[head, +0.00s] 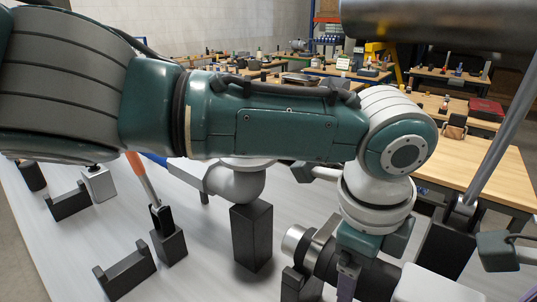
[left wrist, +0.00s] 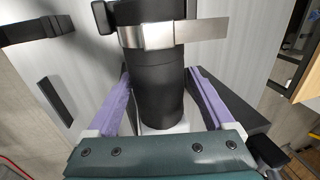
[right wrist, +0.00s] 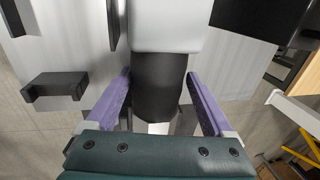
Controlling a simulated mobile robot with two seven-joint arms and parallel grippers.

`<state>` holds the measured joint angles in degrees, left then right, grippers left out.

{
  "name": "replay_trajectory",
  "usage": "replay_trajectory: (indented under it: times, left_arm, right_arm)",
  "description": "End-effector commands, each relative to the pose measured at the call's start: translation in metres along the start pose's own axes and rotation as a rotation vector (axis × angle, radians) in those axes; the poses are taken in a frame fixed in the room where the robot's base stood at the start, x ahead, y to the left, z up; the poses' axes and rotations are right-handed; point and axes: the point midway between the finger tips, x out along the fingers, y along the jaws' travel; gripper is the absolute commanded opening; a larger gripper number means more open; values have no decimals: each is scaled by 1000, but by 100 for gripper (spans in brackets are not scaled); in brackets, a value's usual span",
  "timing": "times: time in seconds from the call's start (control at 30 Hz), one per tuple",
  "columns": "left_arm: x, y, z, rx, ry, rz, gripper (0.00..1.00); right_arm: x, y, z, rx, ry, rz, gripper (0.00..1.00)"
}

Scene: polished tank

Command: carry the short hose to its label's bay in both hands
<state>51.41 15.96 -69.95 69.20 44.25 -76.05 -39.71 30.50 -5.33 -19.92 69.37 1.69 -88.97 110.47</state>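The short hose (head: 325,263) is a thick black cylinder with a metal band near its end, low in the head view. A pale grey boxy part (head: 435,284) covers more of its length. In the left wrist view, the purple fingers of my left gripper (left wrist: 158,80) close on both sides of the black hose body (left wrist: 155,95) below the metal band. In the right wrist view, my right gripper (right wrist: 159,82) has its fingers against both sides of another black stretch (right wrist: 158,85), next to the pale part (right wrist: 165,25). My right gripper's fingers do not show in the head view. No readable label shows.
Dark cradles (head: 125,272) and a tall black block (head: 251,238) stand on the pale table. An orange-handled tool (head: 143,180) stands at left. A large metal cylinder (head: 440,22) crosses the upper right. My left arm hides much of the table middle.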

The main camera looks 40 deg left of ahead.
Motion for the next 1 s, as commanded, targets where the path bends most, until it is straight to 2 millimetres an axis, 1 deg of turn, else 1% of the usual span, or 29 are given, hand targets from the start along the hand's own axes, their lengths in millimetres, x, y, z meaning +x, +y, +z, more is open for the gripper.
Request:
replay_trajectory:
  times: [0.03, 0.1, 1.0]
  left_arm:
    - [0, 0, 0, 0, 0, 0, 93]
    - [0, 0, 0, 0, 0, 1, 100]
    - [1, 1, 0, 0, -2, 2, 100]
  right_arm:
    - [0, 0, 0, 0, 0, 1, 93]
    - [0, 1, 0, 0, 0, 2, 100]
    - [1, 2, 0, 0, 1, 5, 100]
